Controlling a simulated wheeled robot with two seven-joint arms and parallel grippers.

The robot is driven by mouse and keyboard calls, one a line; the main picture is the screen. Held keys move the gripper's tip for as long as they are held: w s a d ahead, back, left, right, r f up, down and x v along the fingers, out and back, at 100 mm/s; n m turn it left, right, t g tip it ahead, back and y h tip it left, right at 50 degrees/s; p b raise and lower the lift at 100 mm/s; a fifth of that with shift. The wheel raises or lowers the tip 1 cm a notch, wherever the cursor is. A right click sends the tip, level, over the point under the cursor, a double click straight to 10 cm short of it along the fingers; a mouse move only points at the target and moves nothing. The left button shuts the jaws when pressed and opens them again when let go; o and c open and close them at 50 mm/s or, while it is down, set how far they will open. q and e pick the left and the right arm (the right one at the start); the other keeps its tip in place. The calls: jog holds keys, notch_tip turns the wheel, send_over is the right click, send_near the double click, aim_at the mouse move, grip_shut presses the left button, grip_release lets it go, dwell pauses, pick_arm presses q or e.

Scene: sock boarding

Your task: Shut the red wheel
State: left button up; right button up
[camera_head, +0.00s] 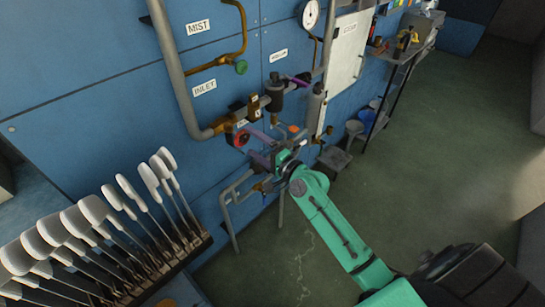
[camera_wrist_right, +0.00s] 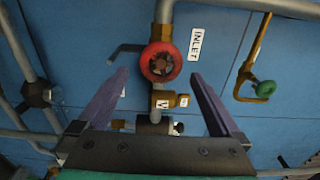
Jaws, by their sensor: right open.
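The red wheel (camera_head: 241,138) is a small round handwheel on the brass and grey pipework on the blue wall, below the INLET label. In the right wrist view the red wheel (camera_wrist_right: 160,62) shows face-on, just beyond and between the two purple fingertips. My right gripper (camera_head: 248,143) is open, with its fingers pointing at the wall close to the wheel. In the wrist view my right gripper (camera_wrist_right: 160,76) has a finger on each side of the wheel, with gaps and no visible contact. My left gripper is not in view.
A green wheel (camera_head: 241,67) sits on a brass pipe up and left. A gauge (camera_head: 309,14) and a white panel (camera_head: 348,50) are on the wall. A rack of white sock boards (camera_head: 90,215) stands at lower left. Green floor (camera_head: 440,150) is open at right.

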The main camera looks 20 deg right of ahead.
jog(key=b+v, duration=0.2)
jog(key=v, duration=0.8)
jog(key=shift+a, duration=0.1)
